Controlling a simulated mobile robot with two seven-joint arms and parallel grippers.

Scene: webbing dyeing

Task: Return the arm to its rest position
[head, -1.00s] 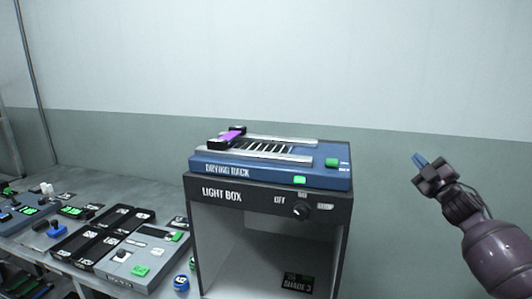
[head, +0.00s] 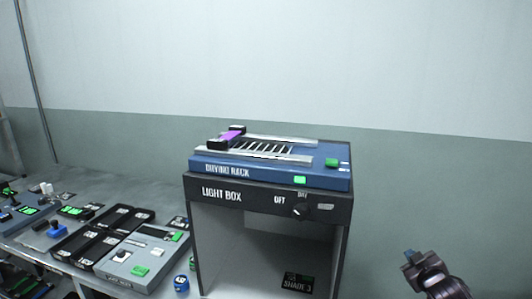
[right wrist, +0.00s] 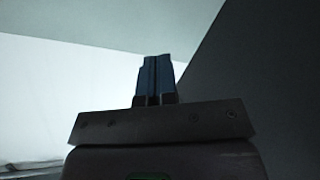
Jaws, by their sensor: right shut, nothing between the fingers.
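My right gripper (head: 410,257) is at the lower right of the head view, to the right of the light box and apart from it. In the right wrist view its blue fingers (right wrist: 155,78) are together with nothing between them. The light box (head: 265,203) stands open at the front, with a knob on its top panel. The drying rack (head: 340,177) lies on top of it. A purple strip with black ends (head: 231,135) lies across the rack's left end. My left gripper is not in view.
A grey bench (head: 125,193) on the left carries black trays (head: 95,236), a grey device with green buttons (head: 145,258) and a small blue container (head: 181,283). A dark card marked shade (head: 297,282) is inside the light box.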

